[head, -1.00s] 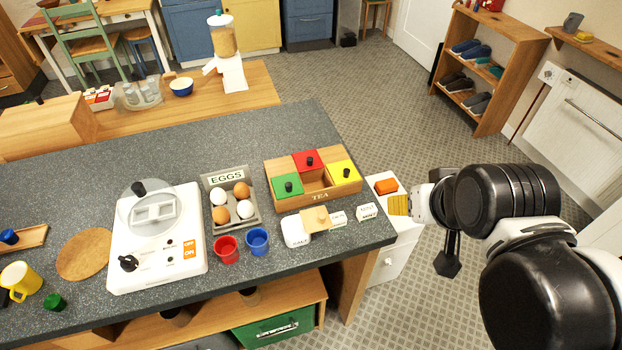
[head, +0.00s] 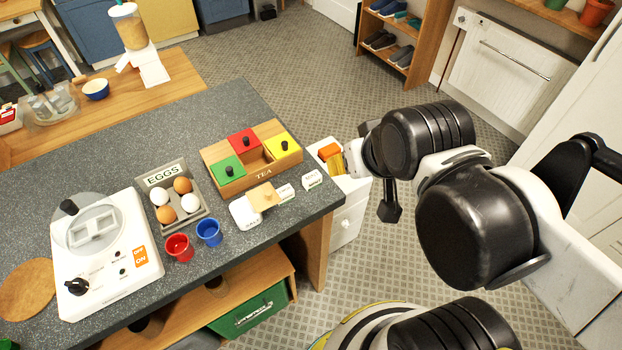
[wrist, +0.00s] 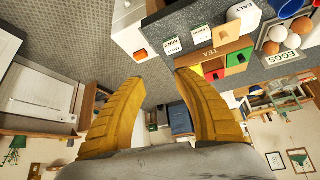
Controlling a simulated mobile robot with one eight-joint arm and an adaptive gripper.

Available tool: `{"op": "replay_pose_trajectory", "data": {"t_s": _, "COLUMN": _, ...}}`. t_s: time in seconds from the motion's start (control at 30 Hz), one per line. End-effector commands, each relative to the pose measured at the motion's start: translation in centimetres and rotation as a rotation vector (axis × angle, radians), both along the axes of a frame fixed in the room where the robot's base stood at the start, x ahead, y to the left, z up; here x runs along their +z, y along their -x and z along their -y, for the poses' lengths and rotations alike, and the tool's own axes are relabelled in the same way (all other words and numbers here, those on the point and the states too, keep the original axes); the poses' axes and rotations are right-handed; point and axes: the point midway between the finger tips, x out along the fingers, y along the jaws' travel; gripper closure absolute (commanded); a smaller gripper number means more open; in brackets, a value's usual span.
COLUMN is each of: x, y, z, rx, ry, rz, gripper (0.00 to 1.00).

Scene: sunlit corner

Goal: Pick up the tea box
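The tea box (head: 288,163) is a wooden tray lettered TEA, near the counter's right end. Green, red and yellow lids with black knobs cover three compartments; one front compartment is uncovered. The box appears upside down in the wrist view (wrist: 227,47). My gripper (wrist: 161,77) has two yellow fingers spread apart with nothing between them. In the head view, my gripper (head: 337,165) is right of the box, apart from it and past the counter's edge; only part of its fingers shows there.
A white cabinet (head: 347,222) stands beyond the counter's right end.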

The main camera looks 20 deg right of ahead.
Motion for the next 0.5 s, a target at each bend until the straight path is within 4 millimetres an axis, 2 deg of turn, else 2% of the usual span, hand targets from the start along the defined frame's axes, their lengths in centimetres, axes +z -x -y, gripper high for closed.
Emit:
{"op": "replay_pose_trajectory", "data": {"t_s": 0.23, "x": 0.0, "y": 0.0, "z": 0.0, "rx": 0.0, "ry": 0.0, "rz": 0.0, "gripper": 0.63}}
{"op": "replay_pose_trajectory", "data": {"t_s": 0.33, "x": 0.0, "y": -0.1, "z": 0.0, "rx": 0.002, "ry": 0.0, "rz": -0.004, "gripper": 0.35}}
{"op": "replay_pose_trajectory", "data": {"t_s": 0.5, "x": 0.2, "y": -1.5, "z": -0.5, "rx": 0.033, "ry": 0.014, "rz": -0.081, "gripper": 0.35}}
